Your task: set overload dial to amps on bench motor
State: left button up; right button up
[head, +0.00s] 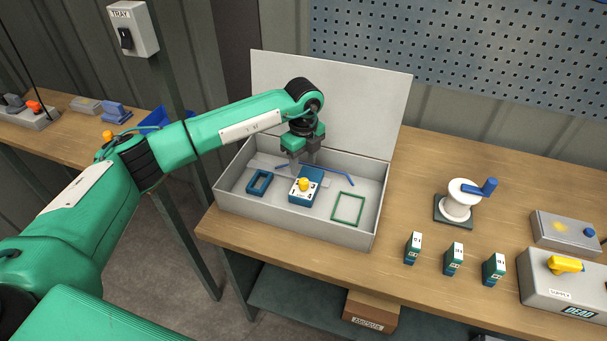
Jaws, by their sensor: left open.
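A blue overload unit with a yellow dial (304,184) on a white marked face sits inside an open grey box (300,226). The markings on the face are too small to read, so I cannot tell the dial's setting. My left gripper (303,163) points down into the box, just behind the unit in the picture. It is open, and its fingertips are partly hard to see. I cannot tell whether it touches the unit. No motor is clearly recognisable. My right gripper is out of view.
The box's raised lid (335,100) stands behind my left gripper. Several small blocks, a white crank drum (459,198) and a grey box with a yellow handle (563,280) are on the right.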

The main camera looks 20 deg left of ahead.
aim_at(304, 181)
pick_arm(q)
notch_tip(304, 181, down, 7)
jog(key=shift+r+p, duration=0.2)
jog(key=shift+p, duration=0.45)
jog(key=c, duration=1)
